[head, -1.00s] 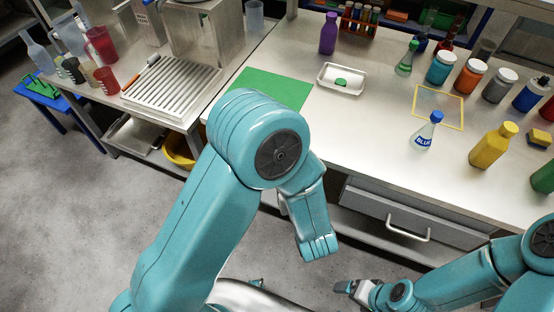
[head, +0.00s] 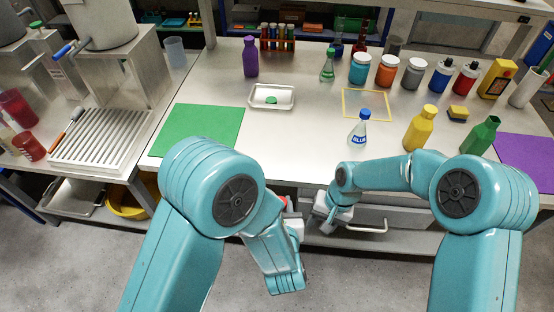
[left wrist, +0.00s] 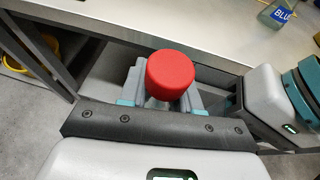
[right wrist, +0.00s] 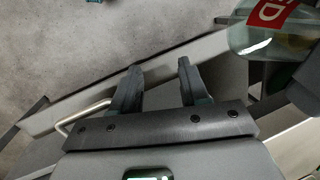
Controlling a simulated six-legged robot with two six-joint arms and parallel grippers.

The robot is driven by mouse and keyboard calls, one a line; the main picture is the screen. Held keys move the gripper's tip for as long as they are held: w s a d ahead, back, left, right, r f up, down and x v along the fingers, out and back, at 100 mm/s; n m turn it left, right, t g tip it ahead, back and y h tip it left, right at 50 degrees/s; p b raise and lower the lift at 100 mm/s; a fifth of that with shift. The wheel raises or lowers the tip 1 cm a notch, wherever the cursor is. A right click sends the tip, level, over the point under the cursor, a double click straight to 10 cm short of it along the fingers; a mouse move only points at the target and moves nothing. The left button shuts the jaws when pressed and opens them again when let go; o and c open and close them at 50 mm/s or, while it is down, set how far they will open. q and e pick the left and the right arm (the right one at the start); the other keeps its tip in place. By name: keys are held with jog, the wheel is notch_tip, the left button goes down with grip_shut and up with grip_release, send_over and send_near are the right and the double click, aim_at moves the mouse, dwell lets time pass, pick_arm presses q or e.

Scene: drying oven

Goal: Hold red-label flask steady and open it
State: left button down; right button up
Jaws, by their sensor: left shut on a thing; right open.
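The red-label flask (right wrist: 270,30) shows in the right wrist view at the upper right, with part of its red label and clear glass. Its red cap (left wrist: 170,75) shows in the left wrist view, and my left gripper (left wrist: 162,92) is shut on the flask around the neck, just below the cap. In the head view only a bit of red (head: 286,203) shows past my left arm, which hides the rest. My right gripper (right wrist: 158,72) is open and empty, with the flask to the right of its fingers. In the head view it is close to the right of the left gripper.
The bench carries a blue-label flask (head: 359,128), a yellow bottle (head: 420,128), a green bottle (head: 482,136) and a green mat (head: 200,128). A drawer handle (head: 365,229) sticks out under the bench front, near my right gripper. Grey floor lies below.

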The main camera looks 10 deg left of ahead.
jog(key=a+r+n+h, duration=0.1)
jog(key=a+r, duration=0.5)
jog(key=r, duration=0.7)
jog(key=a+r+n+h, duration=0.15)
jog(key=a+r, duration=0.45)
jog(key=r, duration=0.6)
jog(key=shift+m, duration=0.25)
jog(key=f, duration=0.4)
jog(key=s+f, duration=0.1)
jog(key=f, duration=0.7)
jog(key=shift+s+d, duration=0.25)
jog(key=shift+s, duration=0.05)
grip_shut()
jog(key=shift+a, duration=0.1)
jog(key=shift+r, duration=0.15)
jog(key=shift+s+a+r, duration=0.1)
jog(key=shift+r, duration=0.25)
jog(key=shift+r, duration=0.2)
